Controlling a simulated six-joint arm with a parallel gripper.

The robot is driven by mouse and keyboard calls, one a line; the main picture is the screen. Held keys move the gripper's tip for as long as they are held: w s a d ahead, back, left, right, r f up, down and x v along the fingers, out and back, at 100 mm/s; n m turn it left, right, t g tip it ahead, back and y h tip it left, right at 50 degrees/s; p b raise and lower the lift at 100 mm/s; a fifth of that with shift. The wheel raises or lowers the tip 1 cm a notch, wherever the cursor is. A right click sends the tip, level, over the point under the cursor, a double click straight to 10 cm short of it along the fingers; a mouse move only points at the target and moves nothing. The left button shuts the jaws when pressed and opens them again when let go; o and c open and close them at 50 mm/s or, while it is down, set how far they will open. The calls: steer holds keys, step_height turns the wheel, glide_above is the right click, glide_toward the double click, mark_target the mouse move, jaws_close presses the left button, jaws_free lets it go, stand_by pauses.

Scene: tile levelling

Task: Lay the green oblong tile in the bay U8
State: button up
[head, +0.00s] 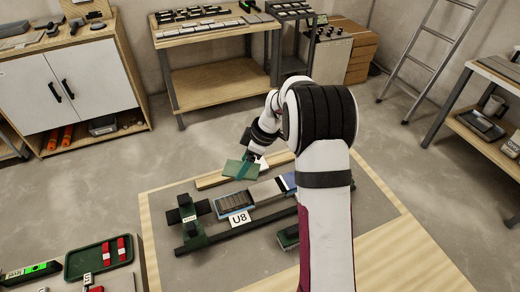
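The green oblong tile (233,168) is at the end of my gripper (249,155), over the wooden strip behind the bay, and looks tilted. My gripper seems shut on it, but the fingertips are small and partly hidden. The bay U8 is marked by a white label (240,218) at its front edge. Its bed (236,203) is dark, ribbed and blue-edged, with no tile on it. The tile is behind the bay in the picture, apart from it. My own arm hides what lies to the right of the bay.
A pale tile or board (266,191) lies right of the bed. Dark green blocks (187,214) and a dark rail (235,232) flank the bay. A green tray (98,258) with red pieces is at front left. The grey mat (165,270) has free room in front.

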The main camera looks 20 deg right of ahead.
mark_target(232, 202)
steer(key=s+a+n+g, duration=0.3)
steer(key=a+n, duration=0.1)
steer(key=n, duration=0.3)
steer(key=shift+y, duration=0.3)
steer(key=shift+f, duration=3.55)
steer(key=shift+a+f, duration=0.1)
steer(key=shift+f, duration=0.4)
steer(key=o, duration=0.9)
steer(key=shift+r, duration=4.05)
